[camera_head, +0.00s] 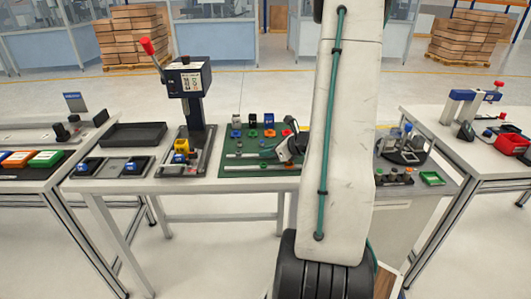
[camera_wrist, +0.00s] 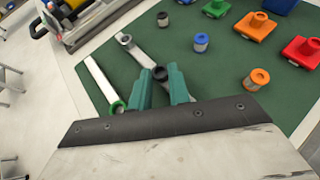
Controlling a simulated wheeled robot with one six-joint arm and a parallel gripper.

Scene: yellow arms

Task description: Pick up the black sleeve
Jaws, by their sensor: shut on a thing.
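My gripper (camera_wrist: 160,86) has two teal fingers that are closed around a small sleeve with a black rim (camera_wrist: 160,73) in the wrist view. Only the sleeve's black top shows clearly between the fingertips; its lower part is hidden, so I cannot tell whether it touches the green mat (camera_wrist: 222,65). Another small dark ring-shaped piece (camera_wrist: 163,18) stands apart on the mat, farther away. In the head view my gripper is low over the mat, largely hidden by my arm, and the held sleeve cannot be made out.
A blue-rimmed sleeve (camera_wrist: 201,41) and an orange-rimmed sleeve (camera_wrist: 257,79) stand to the right of my fingers. Pale bars (camera_wrist: 103,83) lie to the left, with a green ring (camera_wrist: 117,107) at one end. Coloured blocks (camera_wrist: 302,50) line the far side. A lever press (camera_head: 188,80) stands left.

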